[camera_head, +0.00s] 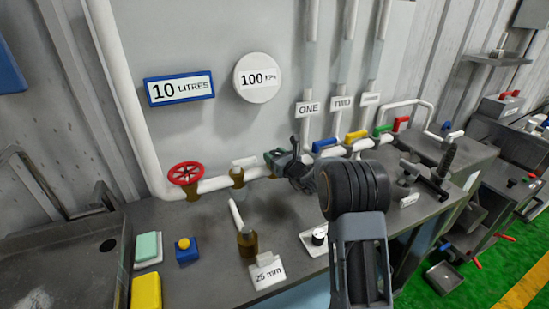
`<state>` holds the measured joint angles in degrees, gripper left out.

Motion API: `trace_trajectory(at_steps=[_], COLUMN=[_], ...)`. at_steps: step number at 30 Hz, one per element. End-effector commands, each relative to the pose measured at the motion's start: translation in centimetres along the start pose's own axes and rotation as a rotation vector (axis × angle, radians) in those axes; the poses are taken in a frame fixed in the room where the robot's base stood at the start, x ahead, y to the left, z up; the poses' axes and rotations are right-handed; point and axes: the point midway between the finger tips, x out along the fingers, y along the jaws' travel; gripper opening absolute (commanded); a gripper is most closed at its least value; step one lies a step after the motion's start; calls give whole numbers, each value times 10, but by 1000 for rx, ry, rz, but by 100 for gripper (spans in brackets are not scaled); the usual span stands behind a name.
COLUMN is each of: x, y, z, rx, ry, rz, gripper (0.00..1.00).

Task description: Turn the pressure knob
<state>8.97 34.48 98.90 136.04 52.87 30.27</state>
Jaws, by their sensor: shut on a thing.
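My gripper (283,157) reaches in from the lower right, past the dark round joint of my arm. It is at the white pipe on the wall, just right of a brass fitting with a white lever. It is shut on a small part at the pipe. My gripper hides most of that part, so I cannot tell whether it is the pressure knob.
A red valve wheel (186,173) is on the pipe at left. Blue, yellow, green and red handles line the pipe at right. A brass valve (247,242) stands on the bench. A dark T-shaped fixture (430,178) stands right of my arm.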

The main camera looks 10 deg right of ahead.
Motion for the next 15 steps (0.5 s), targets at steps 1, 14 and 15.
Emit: trace_trajectory(at_steps=[1, 14, 15], x=[0, 0, 0], y=[-1, 0, 0], z=[1, 1, 1], rx=[-1, 0, 0], ry=[-2, 1, 1], rz=[19, 50, 50], gripper=[27, 52, 56])
